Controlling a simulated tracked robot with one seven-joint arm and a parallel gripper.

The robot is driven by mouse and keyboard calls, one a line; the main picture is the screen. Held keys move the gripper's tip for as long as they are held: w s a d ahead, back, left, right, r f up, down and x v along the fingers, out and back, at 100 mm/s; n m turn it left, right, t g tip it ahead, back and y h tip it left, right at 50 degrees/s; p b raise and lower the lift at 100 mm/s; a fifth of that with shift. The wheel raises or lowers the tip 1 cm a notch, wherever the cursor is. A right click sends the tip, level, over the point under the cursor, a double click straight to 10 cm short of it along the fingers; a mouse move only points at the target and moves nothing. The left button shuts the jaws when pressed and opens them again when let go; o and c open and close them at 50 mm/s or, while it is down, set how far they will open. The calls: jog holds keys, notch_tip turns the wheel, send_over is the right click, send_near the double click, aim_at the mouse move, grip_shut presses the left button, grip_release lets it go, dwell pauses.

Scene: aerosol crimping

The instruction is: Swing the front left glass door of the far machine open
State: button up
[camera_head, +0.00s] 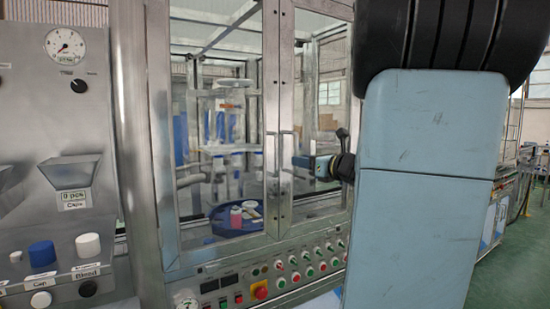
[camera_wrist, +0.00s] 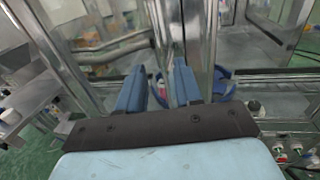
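The front left glass door (camera_head: 270,110) of the machine is a metal-framed pane, and it looks shut. It meets the right glass door (camera_head: 286,90) at the middle, with upright metal handles near the seam. My gripper (camera_head: 296,162) reaches in from the right at handle height, in front of the right door's frame and close to the seam. In the wrist view my gripper (camera_wrist: 159,68) has its two blue fingers apart, facing the metal door frames (camera_wrist: 200,35). I see nothing held between them, and contact with a handle cannot be told.
Below the doors is a control panel (camera_head: 260,281) with several buttons and a red emergency stop (camera_head: 260,290). Behind the glass is a blue round tray (camera_head: 225,222) with small containers. A grey panel with a gauge (camera_head: 65,45) and bins stands at left. My arm hides the right side.

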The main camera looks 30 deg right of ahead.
aim_at(277, 156)
jog(key=x, duration=1.2)
jog(key=shift+w+a, duration=0.1)
jog(key=shift+f, duration=0.1)
grip_shut()
